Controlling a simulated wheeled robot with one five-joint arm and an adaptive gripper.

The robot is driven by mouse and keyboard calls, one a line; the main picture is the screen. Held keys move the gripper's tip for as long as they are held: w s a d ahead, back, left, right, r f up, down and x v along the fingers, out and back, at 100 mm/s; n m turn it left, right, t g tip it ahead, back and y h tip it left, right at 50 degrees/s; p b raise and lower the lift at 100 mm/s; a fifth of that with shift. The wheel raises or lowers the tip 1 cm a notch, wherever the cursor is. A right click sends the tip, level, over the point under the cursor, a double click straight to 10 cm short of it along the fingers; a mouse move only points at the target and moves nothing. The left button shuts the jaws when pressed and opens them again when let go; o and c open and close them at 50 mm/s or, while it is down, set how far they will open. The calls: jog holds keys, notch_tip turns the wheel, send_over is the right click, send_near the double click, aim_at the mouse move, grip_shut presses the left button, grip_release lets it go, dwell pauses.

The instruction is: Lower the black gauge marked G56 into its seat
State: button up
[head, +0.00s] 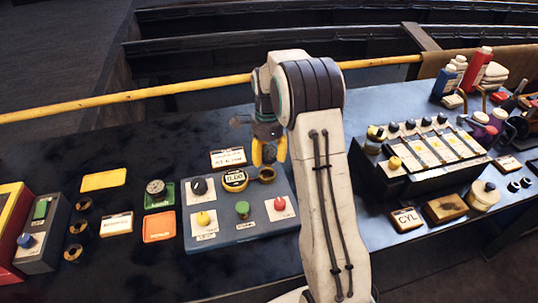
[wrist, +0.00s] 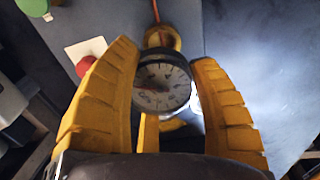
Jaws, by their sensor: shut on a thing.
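My gripper (head: 269,158) is above the back right of the grey-blue panel (head: 262,233), its yellow fingers pointing down. In the wrist view my gripper (wrist: 165,60) is shut on a round black-rimmed gauge (wrist: 162,87) with a pale dial. The dial's marking is too small to read. A brass ring seat (head: 267,175) lies on the panel just below the fingers. The seat also shows in the wrist view (wrist: 163,37), just beyond the gauge and partly covered by it. I cannot tell the gap between gauge and seat. The held gauge is not clear in the head view.
A yellow-ringed display (head: 235,180) sits just left of the seat. Black (head: 199,186), yellow (head: 203,219), green (head: 242,209) and red (head: 279,204) knobs stand on the panel. Another gauge (head: 155,187) lies on a green mat to the left. A switch box (head: 430,150) stands right.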

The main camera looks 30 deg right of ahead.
aim_at(267, 162)
jog(key=shift+w, duration=0.15)
jog(key=shift+f+m, duration=0.1)
jog(key=shift+m, duration=0.2)
jog(key=shift+f+b, duration=1.5)
jog(key=shift+f, duration=0.25)
jog(key=shift+f+b, duration=0.8)
jog(key=shift+f, duration=0.45)
dwell(1.2)
jog(key=o, duration=1.3)
jog(key=shift+o, duration=0.4)
jog(key=shift+o, duration=1.3)
